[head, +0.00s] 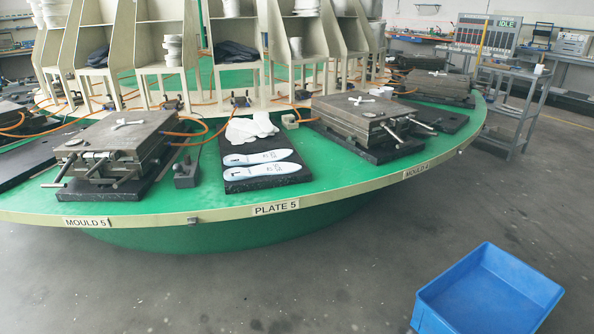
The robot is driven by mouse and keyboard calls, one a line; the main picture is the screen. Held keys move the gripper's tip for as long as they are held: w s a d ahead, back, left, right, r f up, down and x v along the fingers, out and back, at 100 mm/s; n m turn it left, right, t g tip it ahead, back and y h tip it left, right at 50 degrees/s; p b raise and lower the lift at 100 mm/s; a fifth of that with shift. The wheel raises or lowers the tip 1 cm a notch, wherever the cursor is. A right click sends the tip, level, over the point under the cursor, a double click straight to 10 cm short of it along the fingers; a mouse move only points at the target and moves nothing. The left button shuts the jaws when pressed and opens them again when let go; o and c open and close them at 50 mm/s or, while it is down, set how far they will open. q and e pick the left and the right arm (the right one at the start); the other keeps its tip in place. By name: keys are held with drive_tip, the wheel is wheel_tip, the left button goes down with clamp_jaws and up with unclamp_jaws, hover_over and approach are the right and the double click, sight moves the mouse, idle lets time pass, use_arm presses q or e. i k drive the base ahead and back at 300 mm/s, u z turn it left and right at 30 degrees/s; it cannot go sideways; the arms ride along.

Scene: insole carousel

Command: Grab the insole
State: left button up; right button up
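Two pale blue-white insoles lie side by side on a black plate (262,181) at the green carousel's front edge, above the label "PLATE 5". The nearer insole (258,174) and the farther insole (257,158) both lie flat and carry small dark markings. A crumpled white cloth (251,128) lies on the plate's back part, behind the insoles. Neither of my grippers shows in the head view, so I cannot see whether they are open or shut.
A metal mould (118,146) stands left of the plate and another mould (366,120) stands right of it, both with protruding handles. A small dark block (186,174) sits just left of the plate. An empty blue crate (487,292) is at the lower right. The grey floor (330,275) in front is clear.

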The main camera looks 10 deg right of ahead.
sight(236, 173)
drive_tip(key=z, duration=0.9)
drive_tip(key=i, duration=1.8)
drive_tip(key=u, duration=2.65)
